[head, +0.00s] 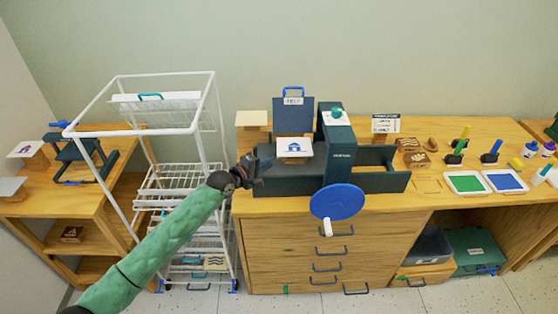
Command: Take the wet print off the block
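The print (294,145) is a small white sheet with a dark blue house shape. It lies on the bed of the dark press (335,150) on the wooden counter. The block under it is mostly hidden; only a thin pale edge shows at the front. My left gripper (254,168) is dark and small, just left of the print at the left end of the press, apart from the print. Its fingers blend with the dark press, so I cannot tell whether they are open. My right gripper is not in view.
A blue crank wheel (339,201) sticks out at the press's front. A dark raised panel (293,117) stands behind the print. A white wire drying rack (208,131) stands left of the counter. Green (467,182) and blue (506,180) ink trays lie at the right.

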